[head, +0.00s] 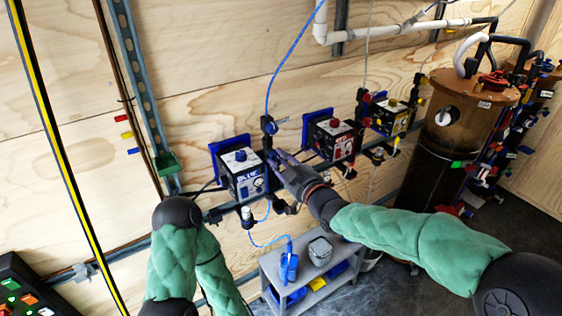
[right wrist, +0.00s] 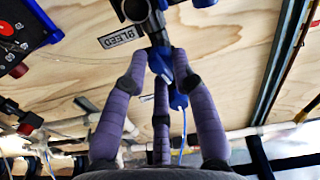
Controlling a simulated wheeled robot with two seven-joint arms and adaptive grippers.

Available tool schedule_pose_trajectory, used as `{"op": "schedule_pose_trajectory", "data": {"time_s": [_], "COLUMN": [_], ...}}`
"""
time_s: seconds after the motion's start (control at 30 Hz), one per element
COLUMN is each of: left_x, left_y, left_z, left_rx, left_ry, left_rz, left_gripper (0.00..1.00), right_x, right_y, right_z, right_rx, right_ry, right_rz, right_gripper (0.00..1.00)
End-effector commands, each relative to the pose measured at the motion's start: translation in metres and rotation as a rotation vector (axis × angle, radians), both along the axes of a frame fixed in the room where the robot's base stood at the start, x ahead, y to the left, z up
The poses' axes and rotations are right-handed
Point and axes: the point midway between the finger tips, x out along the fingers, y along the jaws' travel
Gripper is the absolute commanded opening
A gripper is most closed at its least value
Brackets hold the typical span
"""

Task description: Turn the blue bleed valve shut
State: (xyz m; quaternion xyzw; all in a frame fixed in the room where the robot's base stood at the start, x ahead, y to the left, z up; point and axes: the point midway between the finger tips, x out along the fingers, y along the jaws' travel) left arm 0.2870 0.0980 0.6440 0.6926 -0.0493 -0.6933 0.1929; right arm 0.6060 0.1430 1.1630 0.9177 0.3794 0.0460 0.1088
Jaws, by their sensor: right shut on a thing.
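The blue bleed valve (right wrist: 181,68) shows in the right wrist view beneath a "BLEED" label (right wrist: 121,30) that reads upside down. The purple fingers of my right gripper (right wrist: 160,65) are closed around its blue handle, and a thin blue line hangs below. In the head view my right gripper (head: 277,157) is at the fittings just right of the blue-marked filter box (head: 243,178). There its fingers cover part of the valve. The handle's exact angle is hard to tell. My left arm shows at the lower left, but its gripper is not visible.
A red-marked box (head: 332,138) and a yellow-marked box (head: 391,118) are mounted farther right along the wall. A brown tank (head: 455,135) stands beyond them. Blue tubing runs above and below the valve.

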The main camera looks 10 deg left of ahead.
Motion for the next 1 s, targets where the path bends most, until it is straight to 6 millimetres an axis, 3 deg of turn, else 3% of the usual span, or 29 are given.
{"op": "schedule_pose_trajectory", "data": {"time_s": [0.03, 0.4, 1.0], "left_x": [0.0, 0.0, 0.0], "left_y": [0.0, 0.0, 0.0], "left_z": [0.0004, 0.0027, 0.003], "left_rx": [0.0, 0.0, 0.0], "left_ry": [0.0, 0.0, 0.0], "left_rz": [0.0, 0.0, 0.0], "left_gripper": [0.0, 0.0, 0.0], "right_x": [-0.002, -0.0025, -0.0029], "right_y": [0.0016, 0.0019, 0.0023], "right_z": [-0.0073, -0.008, -0.0087], "right_rx": [0.015, 0.141, 0.169], "right_ry": [0.035, 0.164, 0.193], "right_rz": [0.004, 0.004, 0.004], "right_gripper": [0.0, 0.0, 0.0]}}
